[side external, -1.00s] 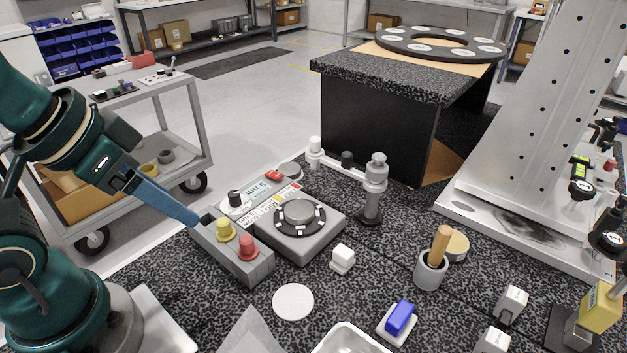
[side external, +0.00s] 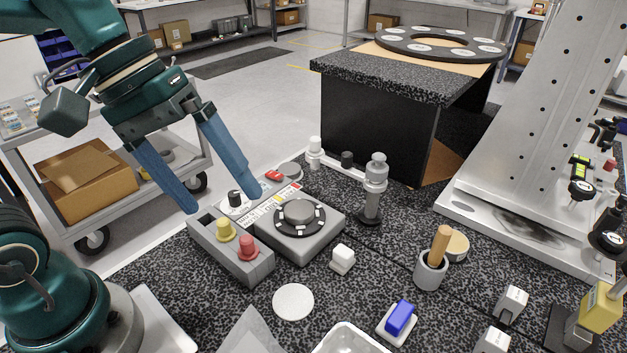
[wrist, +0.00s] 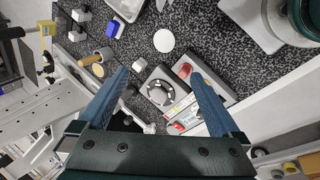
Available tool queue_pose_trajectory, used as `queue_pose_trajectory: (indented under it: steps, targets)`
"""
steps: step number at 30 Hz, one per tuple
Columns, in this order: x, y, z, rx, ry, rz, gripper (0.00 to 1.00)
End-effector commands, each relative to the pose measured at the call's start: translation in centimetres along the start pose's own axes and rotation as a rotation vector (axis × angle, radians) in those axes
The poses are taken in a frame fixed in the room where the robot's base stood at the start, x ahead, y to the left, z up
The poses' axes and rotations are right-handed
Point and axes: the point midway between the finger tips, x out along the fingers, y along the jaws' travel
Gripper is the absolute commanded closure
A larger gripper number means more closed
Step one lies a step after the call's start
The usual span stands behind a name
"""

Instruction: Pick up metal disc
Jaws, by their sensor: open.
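A flat, pale grey round disc (side external: 293,302) lies on the black speckled table near the front; I take it for the metal disc, though its material is hard to tell. It also shows near the top middle of the wrist view (wrist: 164,41). My gripper (side external: 216,201) is open with two blue fingers pointing down. It is above the left end of the control box, back and left of the disc. In the wrist view the gripper (wrist: 158,73) has nothing between its fingers, and the disc lies beyond the tips.
A grey box with yellow and red knobs (side external: 247,248) and a dial unit (side external: 300,225) stand behind the disc. A small white block (side external: 342,259), a pestle in a cup (side external: 431,269), a blue block (side external: 401,317) and a tray (side external: 350,342) are near it.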

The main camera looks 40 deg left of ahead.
Motion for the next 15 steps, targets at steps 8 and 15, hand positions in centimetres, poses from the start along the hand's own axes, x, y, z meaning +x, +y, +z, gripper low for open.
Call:
queue_pose_trajectory:
  steps: [8,15]
  targets:
    - [2.1,2.7,-5.2,-0.446,-0.283,0.117,0.0]
    - [4.9,2.2,-10.8,-0.799,-0.491,0.225,0.0]
